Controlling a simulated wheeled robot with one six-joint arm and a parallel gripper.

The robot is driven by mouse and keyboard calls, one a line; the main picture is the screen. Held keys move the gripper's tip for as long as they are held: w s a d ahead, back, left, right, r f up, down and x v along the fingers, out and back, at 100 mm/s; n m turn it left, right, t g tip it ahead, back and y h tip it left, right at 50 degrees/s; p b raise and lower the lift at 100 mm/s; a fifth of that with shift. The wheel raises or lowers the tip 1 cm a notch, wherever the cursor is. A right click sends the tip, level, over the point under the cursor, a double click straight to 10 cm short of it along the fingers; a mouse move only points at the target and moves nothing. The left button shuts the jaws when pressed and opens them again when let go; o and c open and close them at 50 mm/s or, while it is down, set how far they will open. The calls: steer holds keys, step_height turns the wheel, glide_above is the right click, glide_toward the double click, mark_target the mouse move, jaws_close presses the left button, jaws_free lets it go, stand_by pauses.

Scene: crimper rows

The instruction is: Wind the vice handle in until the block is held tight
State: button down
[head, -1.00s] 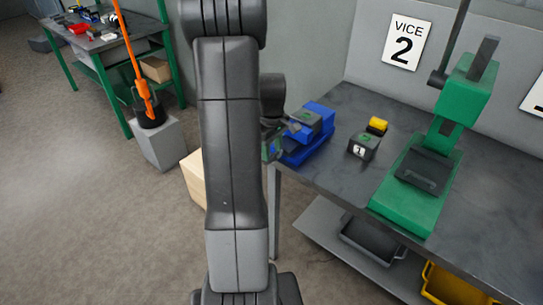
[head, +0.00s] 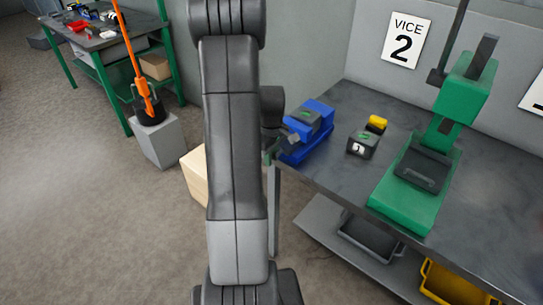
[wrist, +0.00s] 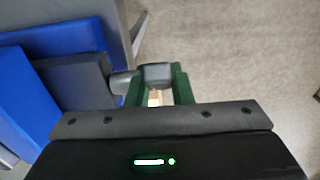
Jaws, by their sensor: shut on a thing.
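The blue vice (head: 305,147) stands at the left end of the bench, and its blue body also fills the left of the wrist view (wrist: 65,38). A dark grey block (head: 306,113) with a green mark sits in its upper part. I cannot tell if the jaws touch it on both sides. My gripper (wrist: 156,88), with green fingers, is shut on the grey end of the vice handle (wrist: 154,76), beside the vice. In the head view my arm hides most of the gripper and handle.
A dark block with a yellow top (head: 364,144) lies right of the vice, and a green press (head: 410,205) stands further right on the grey bench (head: 335,180). A pale box (head: 195,175) is on the floor.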

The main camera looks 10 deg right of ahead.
steer(key=shift+f+b, duration=0.15)
steer(key=shift+b, duration=0.5)
